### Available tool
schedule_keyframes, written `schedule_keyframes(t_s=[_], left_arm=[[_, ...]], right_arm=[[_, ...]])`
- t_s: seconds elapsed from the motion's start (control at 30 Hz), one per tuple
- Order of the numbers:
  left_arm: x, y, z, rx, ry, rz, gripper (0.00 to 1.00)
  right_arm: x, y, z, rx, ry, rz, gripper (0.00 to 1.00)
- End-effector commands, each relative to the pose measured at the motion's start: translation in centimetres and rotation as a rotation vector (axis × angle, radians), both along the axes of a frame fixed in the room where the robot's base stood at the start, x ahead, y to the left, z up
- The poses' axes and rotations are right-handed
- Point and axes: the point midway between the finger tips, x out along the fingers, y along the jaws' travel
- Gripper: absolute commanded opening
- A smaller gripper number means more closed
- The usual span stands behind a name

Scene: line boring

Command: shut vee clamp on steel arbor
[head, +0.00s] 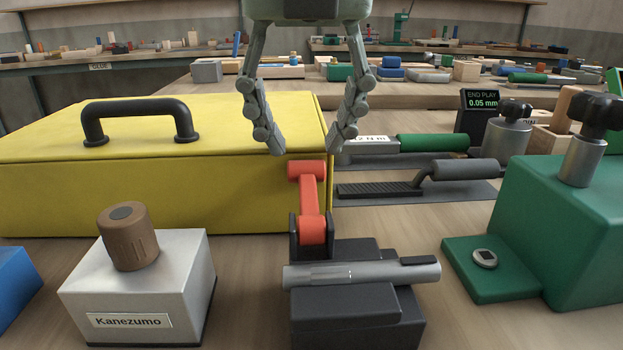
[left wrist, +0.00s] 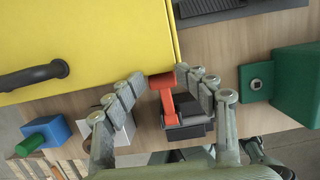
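The vee clamp's red arm (head: 310,195) stands up from its dark hinge at the back of the dark vee block (head: 345,305), with a red crossbar at its top. It is swung back, clear of the steel arbor (head: 330,274), which lies across the block. My left gripper (head: 305,150) is open and empty, pointing down, its fingertips spread to either side just above and behind the crossbar. In the left wrist view the red arm (left wrist: 165,97) shows between the fingers (left wrist: 168,76). The arbor is hard to make out there. My right gripper is out of view.
A yellow case (head: 230,190) with a black handle stands close behind and left of the clamp. A grey block labelled Kanezumo (head: 140,285) with a brown knob is at left. A green fixture (head: 560,230) stands at right. A dark-handled tool (head: 460,172) lies behind right.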

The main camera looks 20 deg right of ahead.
Motion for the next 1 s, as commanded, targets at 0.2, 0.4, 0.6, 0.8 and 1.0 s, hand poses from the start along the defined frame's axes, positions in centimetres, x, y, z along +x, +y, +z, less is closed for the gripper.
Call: schedule_keyframes(t_s=[0.2,0.4,0.6,0.8,1.0], left_arm=[[0.0,0.1,-0.1,0.002,0.000,0.001,0.52],[-0.1,0.1,0.7,0.001,0.001,0.000,0.52],[-0.5,0.2,2.1,0.000,0.001,0.000,0.52],[-0.8,0.2,3.5,-0.001,0.001,0.000,0.52],[-1.0,0.3,4.0,0.000,0.001,0.000,0.52]], right_arm=[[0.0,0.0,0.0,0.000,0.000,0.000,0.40],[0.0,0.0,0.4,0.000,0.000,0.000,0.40],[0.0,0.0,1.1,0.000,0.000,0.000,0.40],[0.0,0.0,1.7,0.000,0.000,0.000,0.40],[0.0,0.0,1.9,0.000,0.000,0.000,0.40]])
